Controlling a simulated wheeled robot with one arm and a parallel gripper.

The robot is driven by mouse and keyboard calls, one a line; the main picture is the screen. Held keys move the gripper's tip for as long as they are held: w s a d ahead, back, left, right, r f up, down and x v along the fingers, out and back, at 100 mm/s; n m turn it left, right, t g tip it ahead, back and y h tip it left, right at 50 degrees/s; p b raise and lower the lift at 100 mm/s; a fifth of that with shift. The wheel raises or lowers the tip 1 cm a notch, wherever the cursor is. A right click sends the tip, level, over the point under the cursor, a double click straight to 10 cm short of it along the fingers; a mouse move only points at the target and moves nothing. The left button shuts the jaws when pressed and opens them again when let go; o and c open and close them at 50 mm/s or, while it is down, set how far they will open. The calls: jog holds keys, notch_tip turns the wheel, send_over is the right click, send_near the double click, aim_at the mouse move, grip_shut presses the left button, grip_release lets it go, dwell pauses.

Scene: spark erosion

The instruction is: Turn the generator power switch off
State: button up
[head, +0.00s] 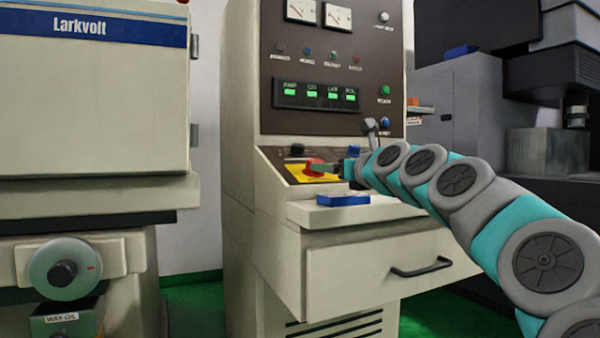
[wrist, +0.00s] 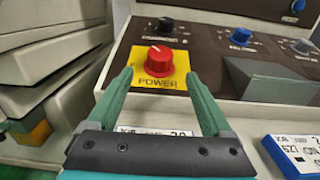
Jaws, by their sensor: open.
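The generator power switch is a red rotary knob (wrist: 159,60) on a yellow plate (wrist: 177,79) marked POWER, on the sloped dark panel of the generator cabinet. In the head view the red knob (head: 314,167) shows at the left of the panel, partly covered by my gripper (head: 325,168). In the wrist view my gripper (wrist: 159,82) is open, its two green fingers spread to either side of the plate's lower part. The knob appears between and just beyond the fingertips. I cannot tell whether they touch it. A pale mark shows on top of the knob.
A black knob (wrist: 166,26) sits just behind the switch, and a blue knob (wrist: 241,36) to its right. A blue box (head: 343,199) lies on the ledge below the panel. A drawer handle (head: 421,267) sticks out lower down. Green displays (head: 333,94) are lit above.

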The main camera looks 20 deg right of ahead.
jog(key=shift+w+a, duration=0.15)
jog(key=shift+w, duration=3.75)
jog(key=shift+c, duration=0.2)
grip_shut()
jog(key=shift+r, duration=0.1)
